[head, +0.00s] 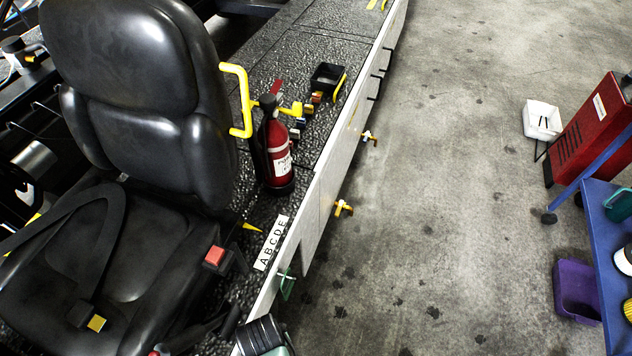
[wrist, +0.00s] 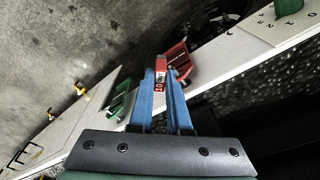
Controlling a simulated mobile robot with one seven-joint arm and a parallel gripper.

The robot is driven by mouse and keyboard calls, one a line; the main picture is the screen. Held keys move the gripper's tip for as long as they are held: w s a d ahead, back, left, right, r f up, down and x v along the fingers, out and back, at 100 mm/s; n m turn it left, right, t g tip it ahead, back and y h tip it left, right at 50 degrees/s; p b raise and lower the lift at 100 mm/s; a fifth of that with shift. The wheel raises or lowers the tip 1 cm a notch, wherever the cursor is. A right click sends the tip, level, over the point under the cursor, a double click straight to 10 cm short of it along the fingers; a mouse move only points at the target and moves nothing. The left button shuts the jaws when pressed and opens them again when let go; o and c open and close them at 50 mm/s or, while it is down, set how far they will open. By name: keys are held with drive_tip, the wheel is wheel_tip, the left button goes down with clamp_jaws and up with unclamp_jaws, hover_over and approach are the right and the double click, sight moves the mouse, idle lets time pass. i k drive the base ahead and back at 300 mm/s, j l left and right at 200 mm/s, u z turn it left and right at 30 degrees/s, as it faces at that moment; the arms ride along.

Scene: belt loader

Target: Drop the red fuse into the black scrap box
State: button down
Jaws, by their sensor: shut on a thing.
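The red fuse (wrist: 161,72), with a white label, sits between the tips of my gripper's blue fingers (wrist: 160,84) in the wrist view. My gripper is shut on it. The fuse and fingers are over the white side panel's edge in that picture. In the head view, a small open black box (head: 322,88), apparently the scrap box, stands on the dark textured deck beyond the fire extinguisher. I cannot make out the fuse or fingers in the head view. The black box does not show in the wrist view.
The red fire extinguisher (head: 279,160) stands near the deck edge. A yellow rail (head: 240,98) and small coloured parts (head: 300,122) are near it. The black seat (head: 150,110) fills the left. A green handle (wrist: 121,100) is on the panel. Floor to the right is mostly clear.

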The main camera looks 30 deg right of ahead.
sight(333, 82)
drive_tip(key=i+l, duration=0.2)
drive_tip(key=l, duration=0.15)
drive_tip(key=i+l, duration=0.2)
drive_tip(key=l, duration=0.2)
drive_tip(key=i+l+u, duration=0.1)
drive_tip(key=l, duration=0.25)
drive_tip(key=i+l, duration=0.25)
drive_tip(key=l, duration=0.15)
drive_tip(key=i+l, duration=0.2)
drive_tip(key=l, duration=0.15)
drive_tip(key=i+l, duration=0.15)
drive_tip(key=l, duration=0.25)
drive_tip(key=i+l+u, duration=0.1)
drive_tip(key=l, duration=0.3)
drive_tip(key=i+l, duration=0.25)
drive_tip(key=l, duration=0.15)
